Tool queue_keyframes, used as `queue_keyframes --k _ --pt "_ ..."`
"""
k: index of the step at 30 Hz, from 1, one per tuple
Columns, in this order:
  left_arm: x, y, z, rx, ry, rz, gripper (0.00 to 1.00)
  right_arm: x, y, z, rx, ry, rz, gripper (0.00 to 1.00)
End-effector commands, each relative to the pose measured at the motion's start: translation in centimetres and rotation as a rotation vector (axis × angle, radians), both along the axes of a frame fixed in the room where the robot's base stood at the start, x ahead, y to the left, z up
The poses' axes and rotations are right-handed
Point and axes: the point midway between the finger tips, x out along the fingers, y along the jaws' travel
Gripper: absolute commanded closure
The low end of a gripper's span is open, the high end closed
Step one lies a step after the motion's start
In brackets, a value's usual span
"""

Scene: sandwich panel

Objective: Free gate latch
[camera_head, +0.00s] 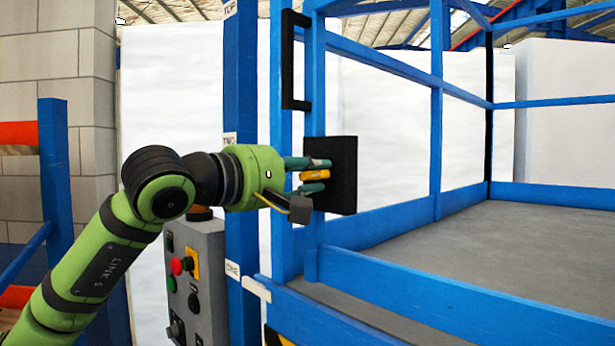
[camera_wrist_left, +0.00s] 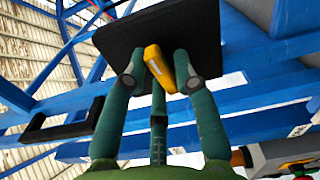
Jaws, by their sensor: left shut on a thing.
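The gate latch is a small yellow bar (camera_head: 316,175) in front of a square black plate (camera_head: 343,176) on the blue gate frame. My left gripper (camera_head: 313,176) reaches it from the left, with teal fingers above and below it. In the left wrist view the yellow latch (camera_wrist_left: 158,68) sits between the fingers of my left gripper (camera_wrist_left: 160,74), close to the black plate (camera_wrist_left: 115,38). The left gripper is shut on the latch. The fingers partly hide the latch in the head view. My right gripper is in neither view.
A black handle (camera_head: 288,60) is on the gate frame above the plate. A blue post (camera_head: 240,90) stands left of the gate. A grey control box (camera_head: 195,270) with coloured buttons is below my left wrist. Blue rails (camera_head: 430,290) surround a grey platform (camera_head: 480,235) at right.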

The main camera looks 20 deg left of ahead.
Motion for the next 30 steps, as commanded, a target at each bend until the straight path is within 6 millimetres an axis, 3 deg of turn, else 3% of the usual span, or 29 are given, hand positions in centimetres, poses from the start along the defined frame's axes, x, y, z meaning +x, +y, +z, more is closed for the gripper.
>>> queue_keyframes --k 1,12,26,27,28,30 --pt "-0.18 0.20 0.75 0.015 -0.031 0.003 1.00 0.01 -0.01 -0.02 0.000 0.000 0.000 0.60" --pt "-0.24 0.15 0.80 0.120 -0.090 0.002 1.00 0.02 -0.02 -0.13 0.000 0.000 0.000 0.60" --pt "-0.26 0.14 0.85 0.133 -0.099 0.002 1.00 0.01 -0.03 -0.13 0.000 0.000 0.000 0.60" --pt "-0.26 0.13 0.85 0.133 -0.099 0.002 0.63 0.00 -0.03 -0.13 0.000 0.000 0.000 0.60" --pt "-0.26 0.14 0.86 0.133 -0.099 0.002 0.54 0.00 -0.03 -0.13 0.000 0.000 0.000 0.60" --pt "-0.24 0.13 0.78 0.133 -0.097 0.003 0.54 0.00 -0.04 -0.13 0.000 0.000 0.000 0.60"
